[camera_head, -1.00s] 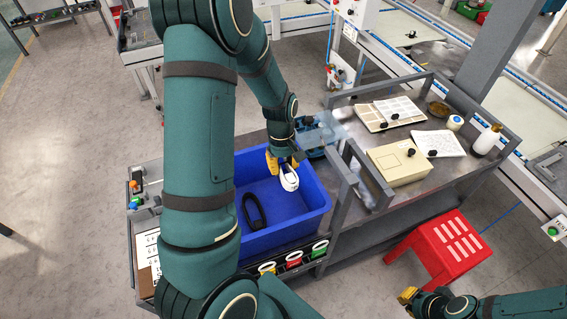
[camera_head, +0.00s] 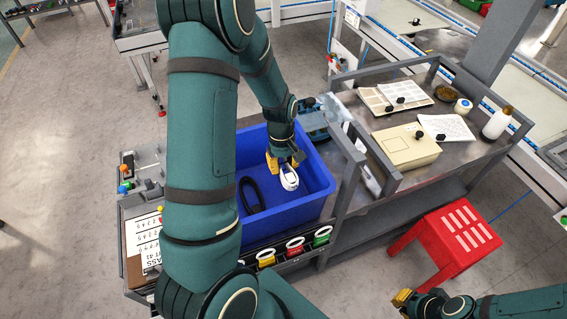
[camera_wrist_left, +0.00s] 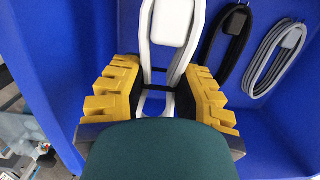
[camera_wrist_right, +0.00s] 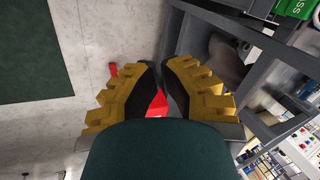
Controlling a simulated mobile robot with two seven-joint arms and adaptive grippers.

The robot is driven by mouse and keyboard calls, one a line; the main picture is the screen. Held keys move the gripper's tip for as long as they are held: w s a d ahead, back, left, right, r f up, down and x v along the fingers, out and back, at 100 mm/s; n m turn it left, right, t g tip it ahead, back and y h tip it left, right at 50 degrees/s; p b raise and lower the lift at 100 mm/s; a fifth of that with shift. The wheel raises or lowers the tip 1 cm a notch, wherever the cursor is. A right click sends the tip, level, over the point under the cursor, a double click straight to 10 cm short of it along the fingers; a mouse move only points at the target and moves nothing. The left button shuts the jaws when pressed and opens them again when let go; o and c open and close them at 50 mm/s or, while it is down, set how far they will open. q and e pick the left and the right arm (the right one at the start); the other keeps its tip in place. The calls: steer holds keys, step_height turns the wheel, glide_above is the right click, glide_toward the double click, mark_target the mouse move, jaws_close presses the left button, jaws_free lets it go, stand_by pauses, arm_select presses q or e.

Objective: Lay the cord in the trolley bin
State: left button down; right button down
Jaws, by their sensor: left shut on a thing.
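My left gripper (camera_head: 283,160) is shut on a white cord (camera_head: 289,180), a looped bundle with a white block. In the left wrist view the white cord (camera_wrist_left: 172,25) passes between the yellow jaws (camera_wrist_left: 160,95). Gripper and cord are inside the blue bin (camera_head: 333,186); whether the cord touches its floor I cannot tell. A black cord (camera_head: 247,194) lies in the bin to the left, and shows in the left wrist view (camera_wrist_left: 228,50) beside a grey cord (camera_wrist_left: 275,60). My right gripper (camera_head: 403,298) is empty, low at the right, with a narrow gap between its fingers.
A grey bench (camera_head: 400,180) right of the bin carries a beige box (camera_head: 405,147), papers (camera_head: 447,129) and a white bottle (camera_head: 495,123). A red stool (camera_head: 445,235) stands below. Colored label cups (camera_head: 295,245) line the trolley's front edge. My left arm hides part of the bin.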

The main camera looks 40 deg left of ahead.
arm_select(q)
step_height(320, 180, down, 7)
steer(key=b, duration=0.5)
steer(key=shift+f, duration=0.15)
steer(key=shift+f+b, duration=0.4)
steer(key=shift+f, duration=0.65)
steer(key=c, duration=0.7)
jaws_free()
